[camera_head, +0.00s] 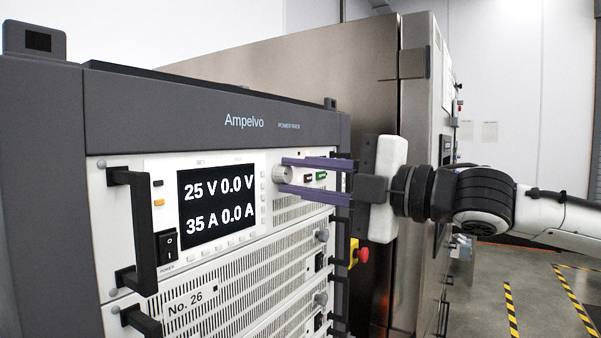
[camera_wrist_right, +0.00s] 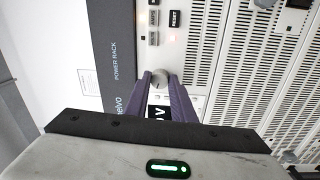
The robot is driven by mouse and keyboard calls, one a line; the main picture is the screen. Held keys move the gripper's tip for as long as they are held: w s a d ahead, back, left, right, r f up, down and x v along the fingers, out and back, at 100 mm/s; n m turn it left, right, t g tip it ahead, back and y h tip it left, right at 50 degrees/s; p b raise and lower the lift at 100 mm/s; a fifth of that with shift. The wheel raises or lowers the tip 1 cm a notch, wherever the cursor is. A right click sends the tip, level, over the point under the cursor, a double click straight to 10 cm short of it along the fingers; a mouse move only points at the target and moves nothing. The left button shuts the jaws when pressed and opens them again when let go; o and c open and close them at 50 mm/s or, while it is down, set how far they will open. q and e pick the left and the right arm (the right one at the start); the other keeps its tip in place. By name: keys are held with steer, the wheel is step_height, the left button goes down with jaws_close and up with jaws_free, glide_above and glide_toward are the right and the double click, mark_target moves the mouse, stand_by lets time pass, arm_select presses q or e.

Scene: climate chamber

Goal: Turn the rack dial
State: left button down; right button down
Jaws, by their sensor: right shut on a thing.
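The rack dial (camera_head: 284,174) is a small round silver knob on the front panel, just right of the black display. My right gripper (camera_head: 285,175) reaches in from the right, its two purple fingers one above and one below the dial, shut on it. In the right wrist view the dial (camera_wrist_right: 159,79) sits between the tips of the purple fingers (camera_wrist_right: 160,84). The display (camera_head: 217,206) reads 25 V, 0.0 V, 35 A and 0.0 A. My left gripper is not in view.
The power rack (camera_head: 200,110) has a black handle (camera_head: 138,230) and a power switch (camera_head: 168,246) left of the display. A red emergency button (camera_head: 363,255) is below my right wrist. A steel chamber (camera_head: 330,75) stands behind. Floor at the right is open.

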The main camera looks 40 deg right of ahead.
steer(key=shift+n+p, duration=0.5)
steer(key=shift+n, duration=1.1)
steer(key=c, duration=1.5)
jaws_free()
